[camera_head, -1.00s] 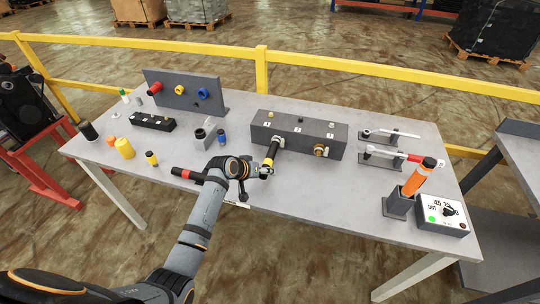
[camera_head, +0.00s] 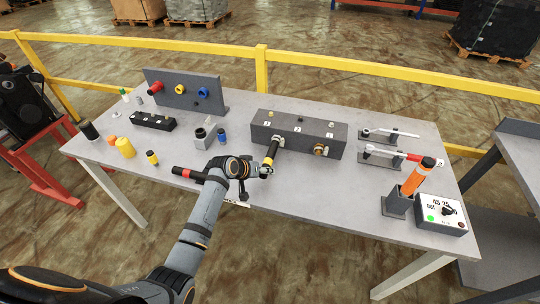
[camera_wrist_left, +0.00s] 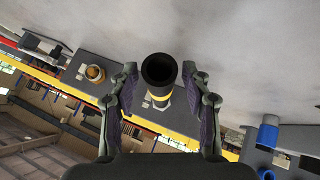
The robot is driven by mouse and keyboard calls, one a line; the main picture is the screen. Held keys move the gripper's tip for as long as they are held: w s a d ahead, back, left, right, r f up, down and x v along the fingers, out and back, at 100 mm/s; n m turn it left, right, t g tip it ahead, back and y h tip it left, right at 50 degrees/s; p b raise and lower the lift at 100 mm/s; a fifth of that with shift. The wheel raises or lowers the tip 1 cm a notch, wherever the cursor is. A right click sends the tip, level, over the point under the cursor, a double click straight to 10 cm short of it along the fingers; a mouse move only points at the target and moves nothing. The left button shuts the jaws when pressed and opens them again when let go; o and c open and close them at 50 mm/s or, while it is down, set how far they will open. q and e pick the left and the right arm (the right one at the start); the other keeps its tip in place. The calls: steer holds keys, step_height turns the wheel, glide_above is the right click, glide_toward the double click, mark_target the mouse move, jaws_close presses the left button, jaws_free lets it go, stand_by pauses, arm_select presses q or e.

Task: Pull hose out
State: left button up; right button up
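The hose (camera_head: 271,153) is a short black tube with a yellow band. In the head view its far end meets a fitting on the front of the dark grey box (camera_head: 328,146). My left gripper (camera_head: 264,171) is at the hose's near end. In the left wrist view the hose's open black mouth (camera_wrist_left: 159,71) faces the camera, and it lies between the two fingers of my left gripper (camera_wrist_left: 159,84). The fingers are partly spread, with a narrow gap showing on each side of the hose. My right gripper is out of view.
A brass fitting (camera_head: 320,149) is on the box's right side. A panel with coloured knobs (camera_head: 183,93) stands behind left.

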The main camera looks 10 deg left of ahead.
arm_select(q)
jaws_close()
steer(key=shift+s+p, duration=0.1)
steer(key=shift+p, duration=0.2)
stand_by(0.3)
steer(key=shift+s+r+p, duration=0.15)
steer(key=shift+s+p, duration=0.25)
steer(key=shift+s, duration=0.15)
steer(key=shift+s+p, duration=0.85)
steer(key=shift+s, duration=0.05)
steer(key=shift+s+a+p, duration=0.1)
steer(key=shift+s+p, duration=1)
steer(key=shift+s, duration=0.55)
